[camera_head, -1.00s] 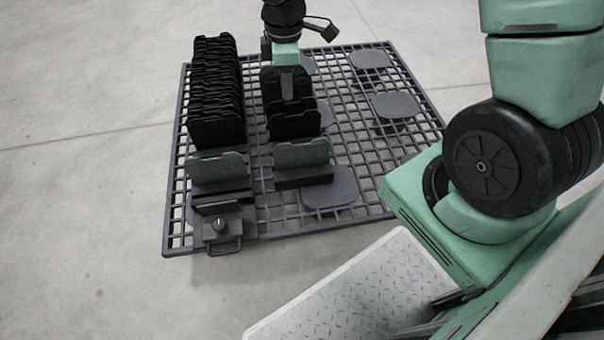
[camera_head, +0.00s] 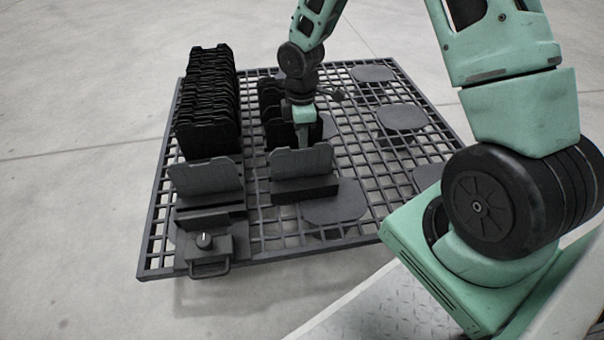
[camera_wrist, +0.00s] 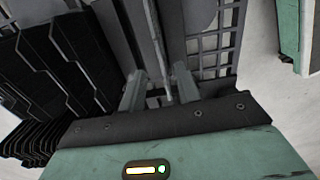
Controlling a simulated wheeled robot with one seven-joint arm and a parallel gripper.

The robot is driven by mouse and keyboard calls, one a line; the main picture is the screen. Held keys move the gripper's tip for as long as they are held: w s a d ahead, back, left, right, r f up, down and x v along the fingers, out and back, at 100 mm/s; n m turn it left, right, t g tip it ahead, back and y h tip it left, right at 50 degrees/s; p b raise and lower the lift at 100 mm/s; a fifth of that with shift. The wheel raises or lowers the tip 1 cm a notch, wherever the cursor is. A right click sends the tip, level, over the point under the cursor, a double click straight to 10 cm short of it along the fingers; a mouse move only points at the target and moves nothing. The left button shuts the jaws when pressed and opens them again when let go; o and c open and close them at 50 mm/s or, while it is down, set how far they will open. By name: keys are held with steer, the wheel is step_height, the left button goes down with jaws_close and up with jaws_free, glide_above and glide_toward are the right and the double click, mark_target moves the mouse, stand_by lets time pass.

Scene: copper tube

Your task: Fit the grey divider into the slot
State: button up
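A grey divider (camera_head: 302,160) stands upright in a dark block at the front of the middle row. A second grey divider (camera_head: 205,177) stands at the front of the left row, behind a holder with a knob (camera_head: 205,242). My gripper (camera_head: 303,140) points down just behind the middle divider, which hides its fingertips in the head view. In the wrist view, the fingers of my gripper (camera_wrist: 158,92) are apart. A thin light plate edge (camera_wrist: 157,50) runs between them with gaps on both sides. I cannot tell which slot is meant.
Black dividers (camera_head: 207,105) stand closely packed in the left row. More black dividers (camera_head: 272,97) stand in the middle row, close behind my gripper. They also show in the wrist view (camera_wrist: 62,62). The right of the grid rack (camera_head: 362,160) is open, with flat pads (camera_head: 402,117).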

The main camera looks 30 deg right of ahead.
mark_target(302, 151)
steer(key=shift+s+f+b, duration=0.1)
steer(key=shift+f+b, duration=2.4)
steer(key=shift+f, duration=0.85)
steer(key=shift+r, duration=0.1)
jaws_close()
